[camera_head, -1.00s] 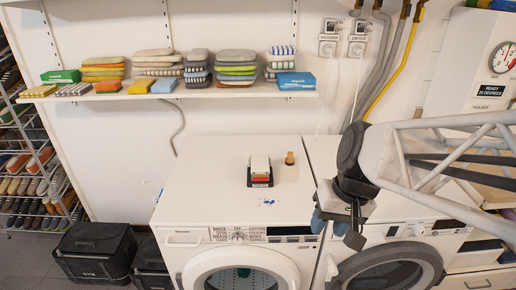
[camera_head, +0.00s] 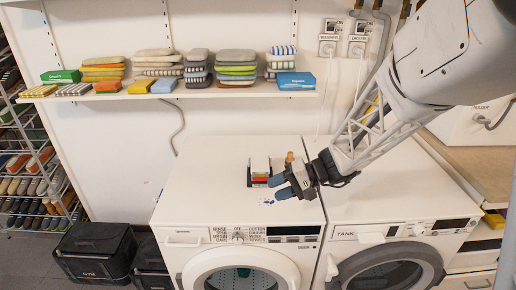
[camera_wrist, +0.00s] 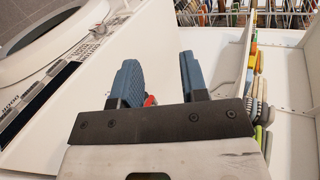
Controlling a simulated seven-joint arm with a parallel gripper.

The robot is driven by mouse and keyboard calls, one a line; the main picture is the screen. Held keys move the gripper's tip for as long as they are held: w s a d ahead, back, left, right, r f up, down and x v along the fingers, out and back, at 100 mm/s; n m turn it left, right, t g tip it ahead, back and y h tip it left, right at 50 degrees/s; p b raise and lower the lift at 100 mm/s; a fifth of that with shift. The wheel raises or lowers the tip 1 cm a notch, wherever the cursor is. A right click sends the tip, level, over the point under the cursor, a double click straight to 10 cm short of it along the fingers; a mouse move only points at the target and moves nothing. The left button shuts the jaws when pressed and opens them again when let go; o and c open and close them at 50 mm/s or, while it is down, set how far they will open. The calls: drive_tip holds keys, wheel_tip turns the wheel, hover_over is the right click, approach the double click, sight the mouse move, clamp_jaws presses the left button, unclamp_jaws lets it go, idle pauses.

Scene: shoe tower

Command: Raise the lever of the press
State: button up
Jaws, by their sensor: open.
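A small black, white and red device (camera_head: 260,169) stands on the washing machine's top; it may be the press. A wooden knob (camera_head: 289,157) shows just right of it, partly hidden by my gripper; I cannot tell whether it is the lever's end. My gripper (camera_head: 277,187) has blue fingers, points left and is in front of the device. In the wrist view my gripper (camera_wrist: 158,75) is open, with nothing clearly held between its fingers. A small red part (camera_wrist: 150,100) shows beside the left finger there, mostly hidden. Contact cannot be told.
The washing machine (camera_head: 190,200) has free top space left of the device. A dryer (camera_head: 400,210) stands to its right, under my arm. Black crates (camera_head: 92,250) stand on the floor at left.

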drive_tip(key=w+f+m+t+y, duration=0.25)
drive_tip(key=w+f, duration=0.25)
drive_tip(key=w, duration=0.3)
drive_tip(key=m+t+y, duration=0.1)
drive_tip(key=t, duration=0.4)
approach(265, 180)
drive_tip(key=x, duration=0.4)
drive_tip(key=shift+w+f, duration=0.15)
drive_tip(key=shift+a+g, duration=0.1)
drive_tip(key=shift+g, duration=0.15)
drive_tip(key=shift+x, duration=3.7)
drive_tip(key=shift+c, duration=0.3)
clamp_jaws()
